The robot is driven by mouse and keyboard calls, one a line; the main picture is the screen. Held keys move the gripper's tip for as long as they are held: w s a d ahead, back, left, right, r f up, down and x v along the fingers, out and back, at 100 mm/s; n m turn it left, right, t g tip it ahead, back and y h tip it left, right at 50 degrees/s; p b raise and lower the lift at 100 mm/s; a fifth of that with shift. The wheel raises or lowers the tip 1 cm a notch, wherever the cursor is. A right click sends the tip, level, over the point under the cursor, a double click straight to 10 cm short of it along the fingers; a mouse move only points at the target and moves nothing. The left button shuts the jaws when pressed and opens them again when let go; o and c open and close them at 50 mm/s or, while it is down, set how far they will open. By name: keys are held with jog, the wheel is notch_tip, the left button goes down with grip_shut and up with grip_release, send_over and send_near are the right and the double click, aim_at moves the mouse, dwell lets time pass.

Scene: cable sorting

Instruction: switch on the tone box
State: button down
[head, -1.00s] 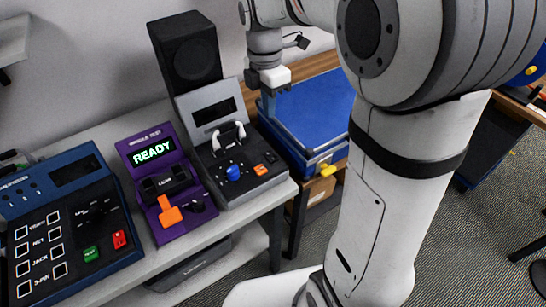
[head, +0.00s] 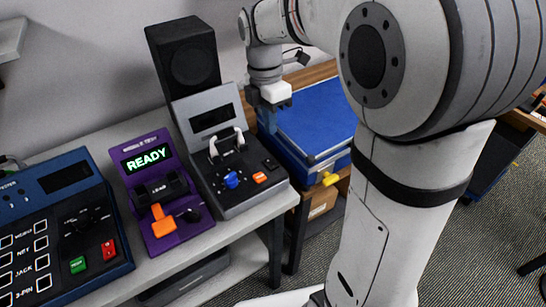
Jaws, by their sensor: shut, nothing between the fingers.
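The tone box seems to be the grey sloped console (head: 240,199) on the bench, with a black speaker (head: 186,62) standing behind it. Its small screen (head: 211,118) is dark. The switch's position is too small to tell. My gripper (head: 267,118) is shut and empty, pointing down. In the picture it is just right of the console's upper edge, in front of the blue lid, apart from the switch.
Left of the console stands a purple tester (head: 178,235) showing READY, with an orange lever. Further left is a dark blue tester (head: 60,285) with green and red buttons. A blue-topped case (head: 318,112) with a yellow latch is at the right. My arm covers the right side.

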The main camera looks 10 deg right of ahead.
aim_at(273, 167)
jog(key=f, duration=0.7)
jog(key=s+f, duration=0.1)
jog(key=f, duration=0.2)
jog(key=shift+s+d+f, duration=0.1)
jog(key=shift+d+f, duration=0.1)
jog(key=shift+f, duration=0.15)
jog(key=shift+a, duration=0.1)
